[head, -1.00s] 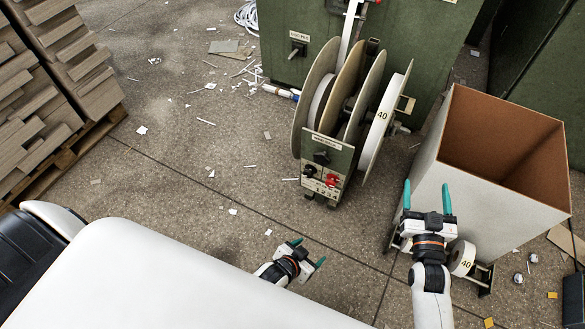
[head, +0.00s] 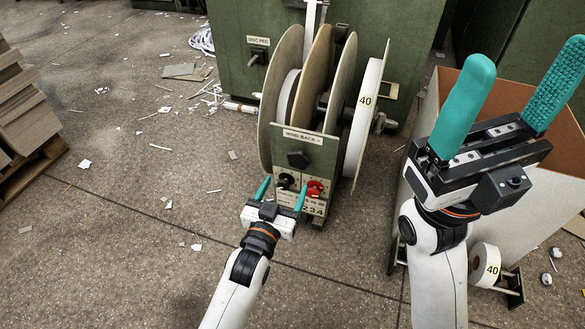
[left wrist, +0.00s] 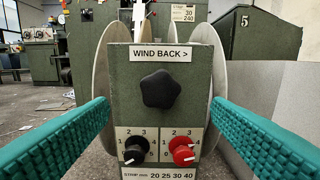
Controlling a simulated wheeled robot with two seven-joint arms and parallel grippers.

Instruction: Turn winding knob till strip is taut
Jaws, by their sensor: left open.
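The black star-shaped winding knob (head: 297,160) sits on the green panel (head: 318,150) under the words WIND BACK. In the left wrist view the knob (left wrist: 160,89) is straight ahead and centred. My left gripper (head: 282,192) is open and empty in front of the panel. Its teal fingers stand either side of the knob in the wrist view, apart from it. A white strip (head: 313,20) runs down from above to the reel discs (head: 311,95); I cannot tell whether it is taut. My right gripper (head: 522,58) is open and empty at the right, close to the head camera.
Below the winding knob are a black dial (left wrist: 134,153) and a red dial (left wrist: 182,152). A white roll marked 40 (head: 365,110) is right of the discs. A tall open box (head: 440,95) stands behind my right gripper. Paper scraps litter the floor at left.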

